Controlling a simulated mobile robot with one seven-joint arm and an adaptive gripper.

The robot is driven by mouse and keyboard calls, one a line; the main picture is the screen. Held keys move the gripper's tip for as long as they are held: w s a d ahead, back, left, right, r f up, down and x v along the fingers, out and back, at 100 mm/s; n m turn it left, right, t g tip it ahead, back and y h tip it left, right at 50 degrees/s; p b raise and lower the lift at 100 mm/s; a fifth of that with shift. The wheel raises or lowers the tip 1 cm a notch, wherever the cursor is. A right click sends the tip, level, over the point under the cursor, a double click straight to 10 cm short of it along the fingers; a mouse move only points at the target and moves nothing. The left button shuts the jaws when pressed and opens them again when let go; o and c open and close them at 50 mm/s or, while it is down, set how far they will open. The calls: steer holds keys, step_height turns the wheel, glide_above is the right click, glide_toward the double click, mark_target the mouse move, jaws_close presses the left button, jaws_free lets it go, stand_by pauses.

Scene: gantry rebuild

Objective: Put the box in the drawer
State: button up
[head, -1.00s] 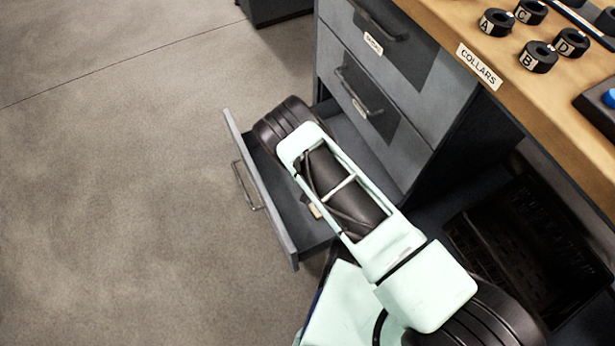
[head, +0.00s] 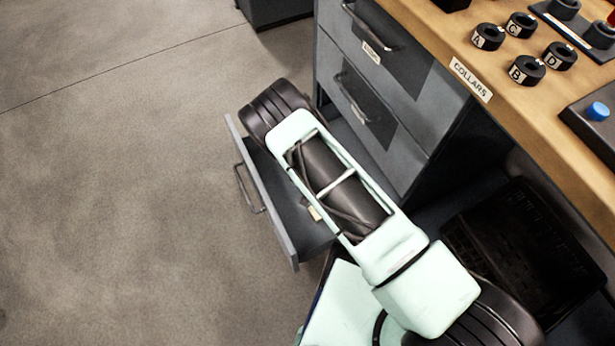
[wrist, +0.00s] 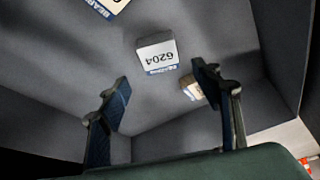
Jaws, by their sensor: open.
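The lowest drawer (head: 262,190) of the grey cabinet is pulled open, and my arm covers much of it. In the wrist view, a small white box (wrist: 157,54) marked 6204, with a blue strip, sits on the grey drawer floor (wrist: 75,72). A second box (wrist: 192,88) with a tan face is partly hidden behind the right finger. Part of another pale, blue-striped piece (wrist: 108,5) shows at the top edge. My gripper (wrist: 168,88) is open with nothing between its fingers; the 6204 box lies beyond the gap, apart from them. The fingertips are hidden in the head view.
Two closed drawers (head: 385,75) are above the open one. The wooden bench top (head: 450,30) holds several black lettered collars (head: 488,37) and a blue button (head: 598,111). A dark crate-like thing (head: 525,245) is under the bench. The floor (head: 110,200) at left is clear.

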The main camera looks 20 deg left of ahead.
steer(key=p+v, duration=0.1)
steer(key=v, duration=0.4)
steer(key=shift+s+r, duration=0.15)
steer(key=shift+d, duration=0.1)
stand_by(0.3)
